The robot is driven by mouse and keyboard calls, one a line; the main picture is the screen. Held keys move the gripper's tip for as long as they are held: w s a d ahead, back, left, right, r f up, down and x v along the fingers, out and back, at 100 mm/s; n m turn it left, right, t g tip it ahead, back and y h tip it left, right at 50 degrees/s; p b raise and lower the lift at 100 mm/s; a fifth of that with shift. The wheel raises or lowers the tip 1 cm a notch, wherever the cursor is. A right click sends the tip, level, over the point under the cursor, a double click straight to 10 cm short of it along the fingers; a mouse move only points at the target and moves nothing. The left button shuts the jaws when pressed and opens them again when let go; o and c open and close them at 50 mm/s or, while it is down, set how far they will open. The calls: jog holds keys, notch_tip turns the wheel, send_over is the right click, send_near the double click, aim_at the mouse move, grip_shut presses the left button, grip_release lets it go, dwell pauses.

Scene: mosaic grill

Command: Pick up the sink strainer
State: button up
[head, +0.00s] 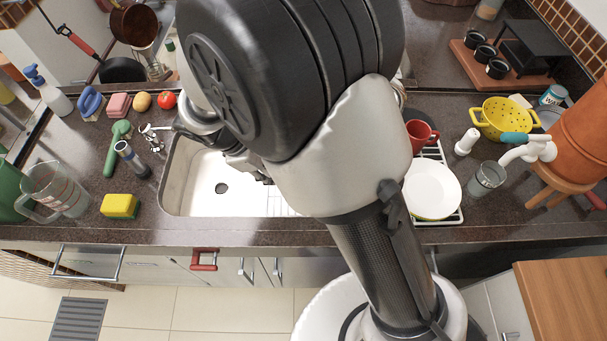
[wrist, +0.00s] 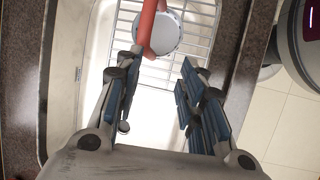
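In the wrist view, a round pale grey disc with a finely notched rim (wrist: 163,34) lies on the wire rack in the sink; it looks like the sink strainer. A red-orange bar (wrist: 147,25) crosses its left side; I cannot tell whether the two are joined. My gripper (wrist: 155,82) is open and empty, its blue-padded fingers apart. The disc is beyond the fingertips, near the upper middle. In the head view my arm hides the disc and most of my gripper over the right part of the sink.
The white sink (head: 195,190) has a dark drain hole (head: 222,188). A wire rack (wrist: 192,45) spans part of it. To the right are a white plate (head: 432,188) and a red mug (head: 420,135). A yellow sponge (head: 120,206) and a clear jug (head: 58,190) stand left.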

jog(key=w+d, duration=0.1)
jog(key=d, duration=0.1)
jog(key=d+b, duration=0.1)
jog(key=d, duration=0.1)
jog(key=w+d+f, duration=0.1)
jog(key=d, duration=0.1)
jog(key=shift+w+d, duration=0.1)
jog(key=shift+w, duration=0.2)
jog(key=shift+f, duration=0.1)
jog(key=shift+c, duration=0.2)
grip_shut()
